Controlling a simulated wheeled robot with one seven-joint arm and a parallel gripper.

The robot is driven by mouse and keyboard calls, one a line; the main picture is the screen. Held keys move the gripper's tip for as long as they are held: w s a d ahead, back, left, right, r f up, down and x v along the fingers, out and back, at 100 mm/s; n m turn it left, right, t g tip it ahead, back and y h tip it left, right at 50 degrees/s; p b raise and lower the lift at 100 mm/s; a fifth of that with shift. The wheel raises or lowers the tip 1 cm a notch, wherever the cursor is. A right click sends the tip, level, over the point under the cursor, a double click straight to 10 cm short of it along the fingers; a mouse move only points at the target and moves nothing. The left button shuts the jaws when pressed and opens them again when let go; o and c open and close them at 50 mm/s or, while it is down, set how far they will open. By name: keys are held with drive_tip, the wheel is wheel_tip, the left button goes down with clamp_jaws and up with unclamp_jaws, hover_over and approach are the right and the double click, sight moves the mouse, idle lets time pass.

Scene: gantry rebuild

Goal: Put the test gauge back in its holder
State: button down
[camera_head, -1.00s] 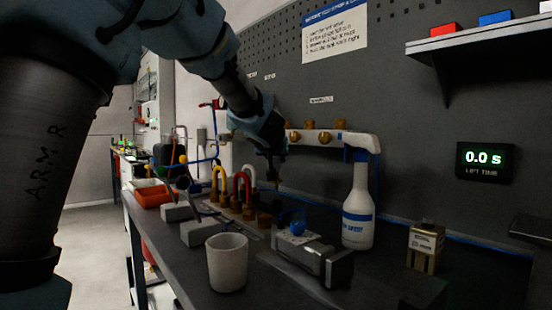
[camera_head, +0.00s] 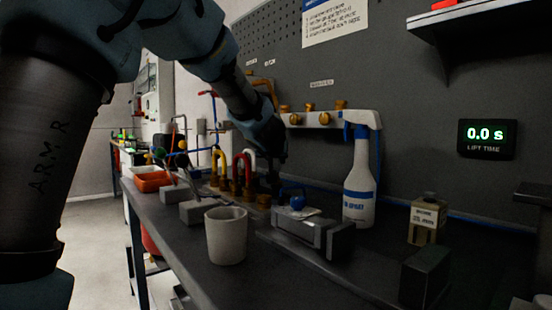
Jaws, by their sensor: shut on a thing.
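My gripper (camera_head: 272,178) is at the end of my arm, low over the bench behind the grey vise. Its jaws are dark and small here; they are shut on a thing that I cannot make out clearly. I cannot tell the test gauge or its holder for sure in this view. Behind the vise, a row of brass fittings (camera_head: 236,190) stands on the bench with a yellow hook-shaped pipe (camera_head: 218,160) and a red one (camera_head: 238,164). My gripper is just right of this row and hides part of what lies behind it.
The grey vise (camera_head: 300,228) with a blue knob, a pale cup (camera_head: 227,238) and a white spray bottle (camera_head: 359,180) stand near my gripper. A small bottle (camera_head: 427,220) and dark block (camera_head: 425,276) stand at right.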

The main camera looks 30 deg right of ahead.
drive_tip(key=shift+r, duration=0.15)
drive_tip(key=c, duration=0.6)
unclamp_jaws()
drive_tip(key=shift+o, duration=0.2)
drive_tip(key=p+v, duration=0.3)
drive_tip(key=v, duration=0.7)
drive_tip(key=shift+s+a, duration=0.25)
drive_tip(key=shift+s, duration=0.05)
drive_tip(key=shift+r, duration=0.15)
